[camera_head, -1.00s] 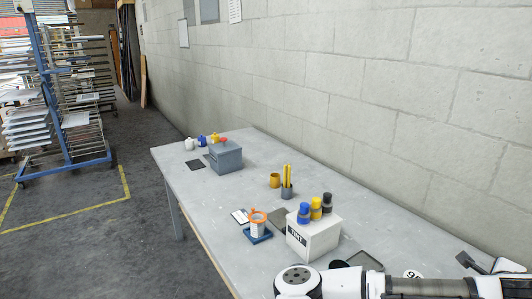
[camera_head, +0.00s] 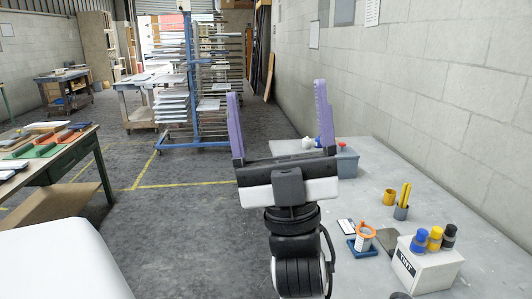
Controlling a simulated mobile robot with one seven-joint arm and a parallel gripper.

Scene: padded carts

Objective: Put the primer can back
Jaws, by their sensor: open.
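My gripper (camera_head: 278,90) stands upright in the middle of the camera view, with its two purple fingers wide apart and nothing between them. A white can with an orange rim (camera_head: 365,238) stands on a small blue tray (camera_head: 366,252) on the grey table, to the right of and below the gripper in the picture. No label naming the primer can is readable, so I cannot be sure this is it. My gripper is apart from the can.
The grey table (camera_head: 380,165) runs along the right wall. A green bench (camera_head: 62,163) stands left. The floor between is clear.

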